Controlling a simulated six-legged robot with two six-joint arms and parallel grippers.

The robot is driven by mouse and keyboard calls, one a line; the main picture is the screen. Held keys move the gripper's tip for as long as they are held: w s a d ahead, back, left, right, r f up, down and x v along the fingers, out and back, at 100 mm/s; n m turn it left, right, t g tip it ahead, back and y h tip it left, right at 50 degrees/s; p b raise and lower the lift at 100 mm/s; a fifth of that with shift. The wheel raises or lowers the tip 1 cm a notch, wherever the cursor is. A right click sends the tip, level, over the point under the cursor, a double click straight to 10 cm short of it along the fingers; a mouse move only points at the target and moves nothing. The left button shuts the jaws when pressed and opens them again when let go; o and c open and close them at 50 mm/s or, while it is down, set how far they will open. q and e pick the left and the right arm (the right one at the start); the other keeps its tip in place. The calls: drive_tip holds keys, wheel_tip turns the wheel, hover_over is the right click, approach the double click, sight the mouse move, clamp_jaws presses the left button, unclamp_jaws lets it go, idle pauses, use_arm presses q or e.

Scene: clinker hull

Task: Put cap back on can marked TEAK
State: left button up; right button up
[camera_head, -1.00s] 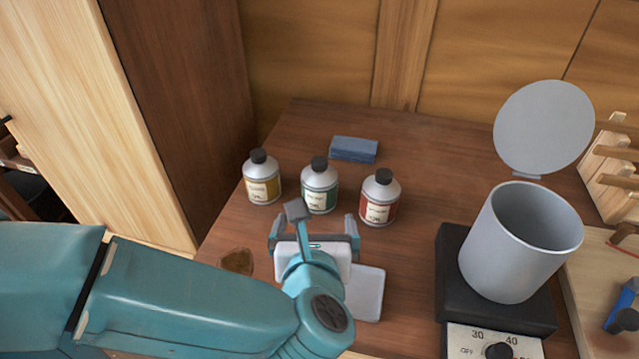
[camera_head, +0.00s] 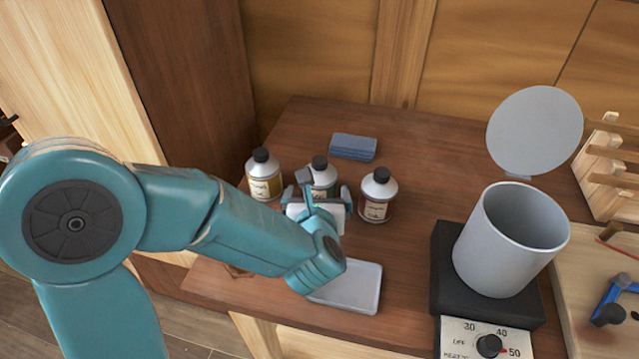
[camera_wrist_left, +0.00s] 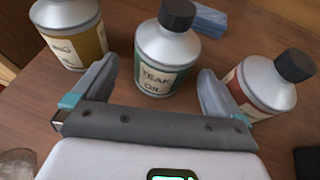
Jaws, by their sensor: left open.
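The can marked TEAK OIL (camera_wrist_left: 168,55) is silver with a green label and stands upright. In the head view it is the middle can (camera_head: 323,176) of three, partly hidden by my gripper. A black cap (camera_wrist_left: 177,14) sits on its top. My left gripper (camera_head: 317,191) is open and empty just in front of this can. In the left wrist view its fingers point toward the can, one on each side, with space between them and the can. My right gripper is not in view.
A yellow-labelled can (camera_head: 264,178) stands left and a red-labelled can (camera_head: 376,198) right, both black-capped and close to my fingers. A folded blue cloth (camera_head: 353,146) lies behind. A grey tray (camera_head: 352,288) lies in front. A grey pot (camera_head: 505,245) stands on a black heater at right.

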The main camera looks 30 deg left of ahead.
sight(320, 184)
use_arm(q)
drive_tip(key=p+x, duration=0.1)
drive_tip(key=x, duration=0.4)
drive_tip(key=shift+w+f, duration=0.1)
drive_tip(key=shift+w, duration=0.15)
drive_tip(key=shift+d, duration=0.1)
drive_tip(key=shift+c, duration=0.3)
drive_tip(key=c, duration=1.3)
drive_tip(key=shift+r, duration=0.2)
wheel_tip(320, 184, up, 20)
drive_tip(key=p, duration=0.4)
drive_tip(key=shift+f, duration=0.1)
